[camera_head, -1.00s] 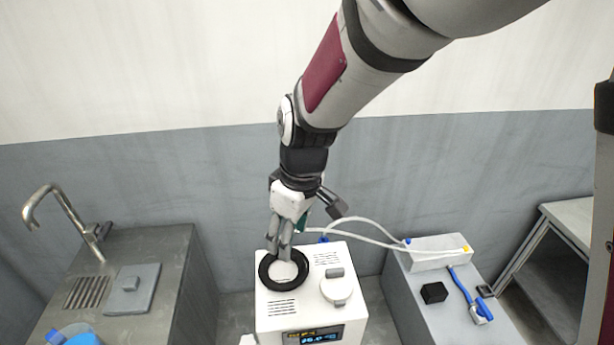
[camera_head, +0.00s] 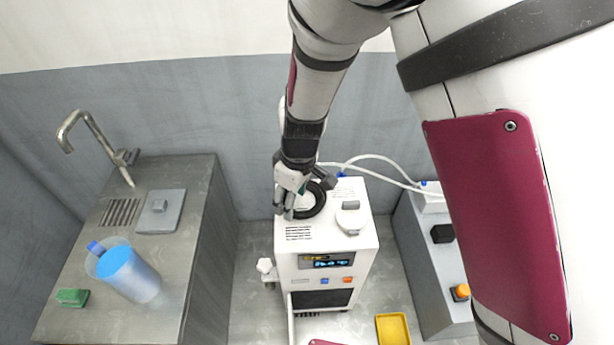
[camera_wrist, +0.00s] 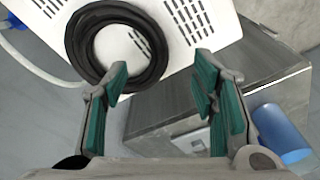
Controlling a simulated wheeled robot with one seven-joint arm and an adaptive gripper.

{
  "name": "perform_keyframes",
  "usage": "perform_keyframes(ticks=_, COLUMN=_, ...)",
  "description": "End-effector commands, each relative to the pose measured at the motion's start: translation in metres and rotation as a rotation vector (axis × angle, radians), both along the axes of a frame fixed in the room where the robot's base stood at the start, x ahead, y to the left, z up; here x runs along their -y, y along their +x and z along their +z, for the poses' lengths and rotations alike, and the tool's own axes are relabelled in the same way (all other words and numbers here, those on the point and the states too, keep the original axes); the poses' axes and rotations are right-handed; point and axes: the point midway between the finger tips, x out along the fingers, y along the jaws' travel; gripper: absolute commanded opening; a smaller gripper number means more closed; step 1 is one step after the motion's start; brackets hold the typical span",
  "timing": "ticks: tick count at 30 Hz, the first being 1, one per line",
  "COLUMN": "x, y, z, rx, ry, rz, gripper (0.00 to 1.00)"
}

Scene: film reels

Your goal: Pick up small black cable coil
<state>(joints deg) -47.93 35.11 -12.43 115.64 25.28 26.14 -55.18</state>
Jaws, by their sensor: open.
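The small black cable coil (camera_head: 312,201) is a black ring lying flat on top of the white machine (camera_head: 325,246). It also shows in the wrist view (camera_wrist: 119,47), at the upper left, beyond the left finger. My gripper (camera_head: 286,207) is over the left side of the machine top, beside the coil in the head view, and partly covers it. In the wrist view the green-padded fingers (camera_wrist: 160,85) are apart with nothing between them. The coil lies ahead and to the left of the gap. I cannot tell whether a finger touches it.
A round-lidded cap (camera_head: 351,219) stands on the machine top right of the coil. White hoses (camera_head: 375,161) run behind it. A metal sink counter (camera_head: 190,262) with a tap and a blue-filled jug (camera_head: 130,273) is at left. A grey bench with a black cube (camera_head: 442,233) is at right.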

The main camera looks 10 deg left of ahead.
Motion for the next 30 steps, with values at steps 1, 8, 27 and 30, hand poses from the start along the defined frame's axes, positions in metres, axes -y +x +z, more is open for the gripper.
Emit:
perform_keyframes(ticks=1, x=0.0, y=-0.001, z=-0.007, rx=-0.003, ry=-0.003, rz=-0.002, gripper=0.53)
perform_keyframes(ticks=8, x=-0.004, y=0.003, z=-0.035, rx=-0.001, ry=-0.002, rz=-0.001, gripper=0.53)
perform_keyframes(ticks=27, x=-0.005, y=0.003, z=-0.041, rx=0.0, ry=0.0, rz=-0.001, gripper=0.0)
perform_keyframes(ticks=30, x=-0.005, y=0.004, z=-0.041, rx=0.001, ry=0.0, rz=-0.001, gripper=0.0)
